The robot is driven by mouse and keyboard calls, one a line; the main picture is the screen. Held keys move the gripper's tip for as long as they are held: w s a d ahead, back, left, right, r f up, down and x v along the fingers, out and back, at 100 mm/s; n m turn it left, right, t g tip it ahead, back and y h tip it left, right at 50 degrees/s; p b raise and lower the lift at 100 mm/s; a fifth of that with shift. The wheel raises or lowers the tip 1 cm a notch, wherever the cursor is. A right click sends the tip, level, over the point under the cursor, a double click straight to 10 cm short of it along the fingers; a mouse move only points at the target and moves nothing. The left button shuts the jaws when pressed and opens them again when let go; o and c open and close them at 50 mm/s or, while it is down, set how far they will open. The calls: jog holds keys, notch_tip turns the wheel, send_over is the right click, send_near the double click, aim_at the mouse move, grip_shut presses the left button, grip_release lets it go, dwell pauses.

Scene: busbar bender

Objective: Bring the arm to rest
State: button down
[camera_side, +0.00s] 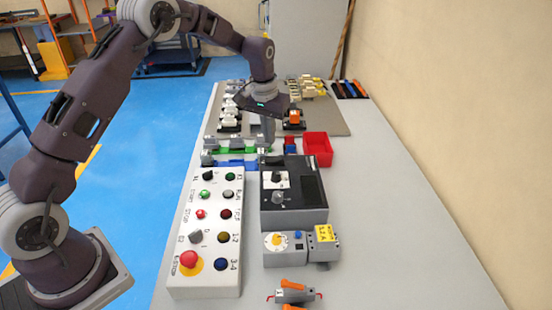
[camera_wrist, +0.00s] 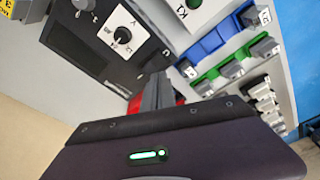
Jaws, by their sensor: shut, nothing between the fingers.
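My gripper (camera_side: 268,138) hangs from the arm above the middle of the table, pointing down, behind the black-topped machine box and left of the red bin. Its fingers are together with nothing between them. In the wrist view the grey fingers (camera_wrist: 158,92) show past my dark gripper housing, which has a green light. The fingers look clear of the fixtures, but the exact gap to the green and blue blocks behind them cannot be told.
A white button panel (camera_side: 207,262) and the black-topped machine box (camera_side: 308,190) stand in front. A red bin (camera_side: 318,147) is to the right. Green blocks (camera_side: 231,150) and blue blocks (camera_side: 236,163) lie to the left. A dial unit (camera_side: 285,257) sits nearer. The table's right side (camera_side: 400,220) is clear.

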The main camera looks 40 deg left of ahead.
jog(key=shift+r, duration=0.85)
jog(key=s+d+r+m+t, duration=0.1)
jog(key=s+d+r, duration=0.2)
jog(key=s+r, duration=0.55)
jog(key=s+d+r+t, duration=0.1)
jog(key=s+d+r, duration=0.2)
jog(key=s+r, duration=0.55)
jog(key=s+d+f+m+t, duration=0.1)
jog(key=s+d+m, duration=0.1)
jog(key=s, duration=1.9)
jog(key=shift+d+t, duration=0.3)
jog(key=shift+t, duration=0.1)
jog(key=shift+w, duration=0.1)
